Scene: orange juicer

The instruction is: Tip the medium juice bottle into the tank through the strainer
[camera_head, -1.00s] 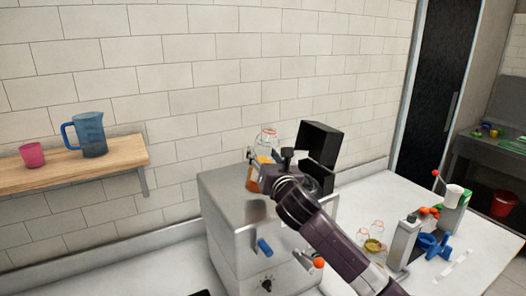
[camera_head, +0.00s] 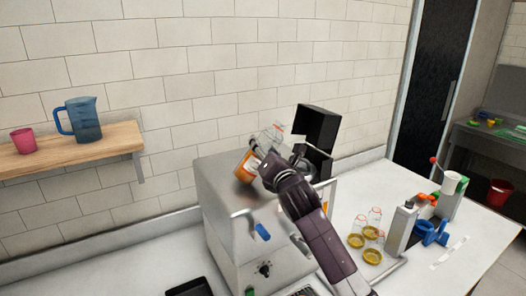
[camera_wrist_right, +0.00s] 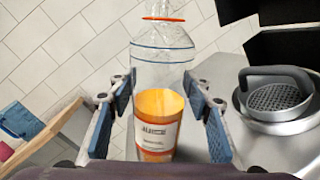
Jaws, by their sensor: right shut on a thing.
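My right gripper (camera_head: 256,156) is shut on the medium juice bottle (camera_head: 245,168) above the steel tank (camera_head: 228,200). The bottle is clear with orange juice in its lower part, and it leans with its neck to the right in the head view. In the right wrist view the bottle (camera_wrist_right: 157,110) stands between the two blue finger pads of the gripper (camera_wrist_right: 163,115), its orange-ringed mouth at the top. The strainer (camera_wrist_right: 275,97), a round perforated insert with a dark handle, sits on the steel top to the right, apart from the bottle. My left gripper is not in view.
A black open lid (camera_head: 316,128) stands up behind the tank. Small jars (camera_head: 374,216) and yellow lids (camera_head: 372,256) lie on the counter at right, beside a juicer (camera_head: 402,230). A blue jug (camera_head: 84,122) and pink cup (camera_head: 23,140) stand on the wall shelf (camera_head: 110,143).

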